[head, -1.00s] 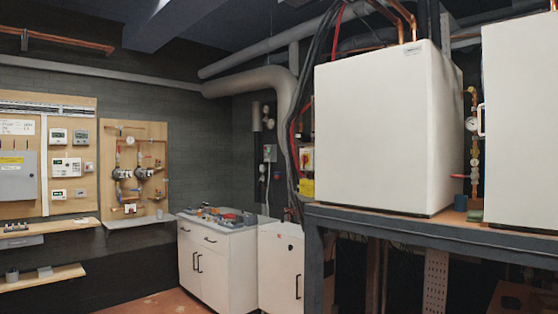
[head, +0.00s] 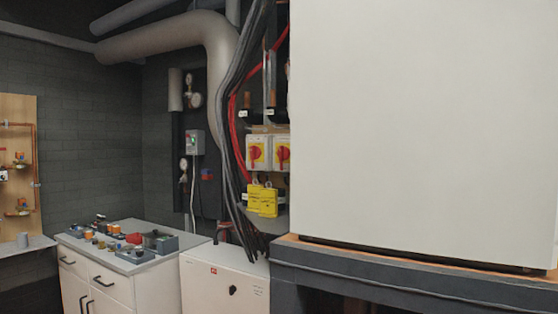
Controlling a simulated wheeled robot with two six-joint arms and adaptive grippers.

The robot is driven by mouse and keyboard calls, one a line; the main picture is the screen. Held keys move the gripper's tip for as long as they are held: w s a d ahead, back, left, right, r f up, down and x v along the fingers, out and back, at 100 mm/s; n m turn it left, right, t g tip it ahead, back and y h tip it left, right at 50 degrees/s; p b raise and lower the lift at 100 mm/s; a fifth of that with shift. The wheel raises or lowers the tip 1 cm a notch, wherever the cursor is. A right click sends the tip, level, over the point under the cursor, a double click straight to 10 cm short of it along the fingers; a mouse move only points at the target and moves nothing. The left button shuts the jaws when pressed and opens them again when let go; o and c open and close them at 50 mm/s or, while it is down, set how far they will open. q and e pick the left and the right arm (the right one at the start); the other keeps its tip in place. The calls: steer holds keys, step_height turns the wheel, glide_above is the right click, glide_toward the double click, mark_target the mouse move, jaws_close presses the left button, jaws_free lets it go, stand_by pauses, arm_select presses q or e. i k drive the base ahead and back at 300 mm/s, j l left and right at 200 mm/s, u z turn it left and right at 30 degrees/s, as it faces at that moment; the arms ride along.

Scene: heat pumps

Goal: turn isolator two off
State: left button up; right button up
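The left isolator (head: 257,153) shows fully. The right isolator (head: 282,154) sits close to the white unit's left edge. Their number labels are too small to read, so I cannot tell which is isolator two. Yellow tags (head: 263,201) hang just below them. Neither of my grippers is in the head view.
The large white unit (head: 420,130) stands on a dark steel frame (head: 400,282) at the right. A white cabinet (head: 225,285) is below the isolators. A counter with several parts and tools (head: 205,243) is to its left. Dark cables (head: 226,110) run beside the isolators.

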mark_target(284, 152)
steer(key=i+j+z, duration=0.4)
steer(key=j, duration=0.25)
steer(key=i+j+z, duration=0.25)
steer(key=j, duration=0.15)
steer(key=k+l, duration=0.05)
steer(key=k, duration=0.05)
